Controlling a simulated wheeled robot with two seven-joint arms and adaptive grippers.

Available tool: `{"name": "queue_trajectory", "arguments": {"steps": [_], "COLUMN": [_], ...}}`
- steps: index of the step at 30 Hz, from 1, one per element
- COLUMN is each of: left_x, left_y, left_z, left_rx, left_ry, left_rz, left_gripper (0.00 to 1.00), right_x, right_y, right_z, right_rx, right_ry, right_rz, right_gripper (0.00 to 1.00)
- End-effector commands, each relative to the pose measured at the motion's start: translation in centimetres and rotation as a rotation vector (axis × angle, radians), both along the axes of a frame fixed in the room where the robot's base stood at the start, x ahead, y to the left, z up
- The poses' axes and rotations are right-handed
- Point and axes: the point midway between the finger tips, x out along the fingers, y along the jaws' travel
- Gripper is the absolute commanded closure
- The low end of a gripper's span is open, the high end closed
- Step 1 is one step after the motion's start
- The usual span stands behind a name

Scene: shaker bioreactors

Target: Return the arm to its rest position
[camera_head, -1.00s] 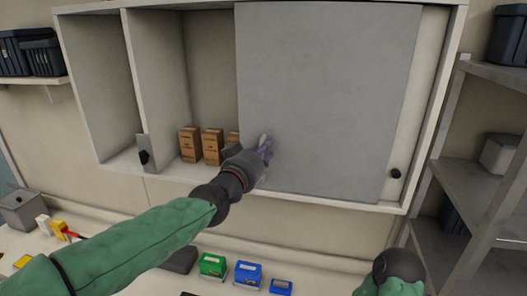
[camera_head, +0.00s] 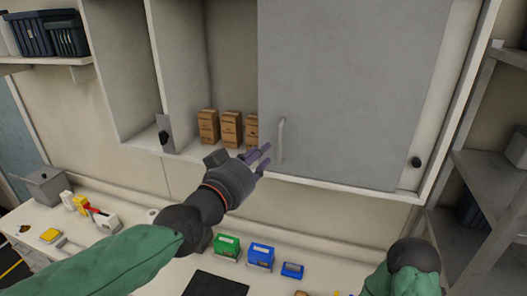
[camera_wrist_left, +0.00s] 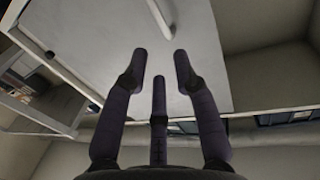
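My left gripper (camera_head: 262,158) is in the middle of the head view, just left of and below the handle (camera_head: 281,141) of the grey sliding door (camera_head: 340,90). In the left wrist view its fingers (camera_wrist_left: 160,75) are spread apart with nothing between them, and the door handle (camera_wrist_left: 160,18) shows beyond the fingertips, apart from them. My left arm (camera_head: 135,255) in its green sleeve reaches in from the lower left. Part of my right arm (camera_head: 412,265) shows at the lower right; its gripper is out of view.
The wall cabinet's left side is open, with several brown boxes (camera_head: 231,128) inside. Below, the counter (camera_head: 130,215) holds a green box (camera_head: 227,246), blue boxes (camera_head: 261,256) and a grey box (camera_head: 48,184). A grey shelf rack (camera_head: 490,165) stands at the right.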

Motion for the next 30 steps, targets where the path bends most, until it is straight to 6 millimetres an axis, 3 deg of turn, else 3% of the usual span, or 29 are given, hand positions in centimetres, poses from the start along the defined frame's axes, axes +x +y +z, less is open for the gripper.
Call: {"name": "queue_trajectory", "arguments": {"steps": [10, 14, 17, 23, 30], "left_x": [-0.1, 0.9, 2.6, 5.7, 5.4], "left_y": [0.0, 0.0, 0.2, 1.8, 5.0], "left_z": [-0.1, -2.4, -6.7, -19.3, -34.7], "left_rx": [0.001, 0.013, 0.035, 0.076, 0.096], "left_ry": [0.003, 0.043, 0.122, 0.351, 0.642], "left_rz": [0.000, 0.008, 0.026, 0.080, 0.146], "left_gripper": [0.71, 0.71, 0.71, 0.71, 0.71], "right_x": [0.0, 0.0, 0.0, 0.0, 0.0], "right_y": [0.0, 0.0, 0.0, 0.0, 0.0], "right_z": [0.0, 0.0, 0.0, 0.0, 0.0], "right_rx": [0.000, 0.000, 0.000, 0.000, 0.000], "right_ry": [0.000, 0.000, 0.000, 0.000, 0.000], "right_rz": [0.000, 0.000, 0.000, 0.000, 0.000], "right_gripper": [0.54, 0.54, 0.54, 0.54, 0.54]}}
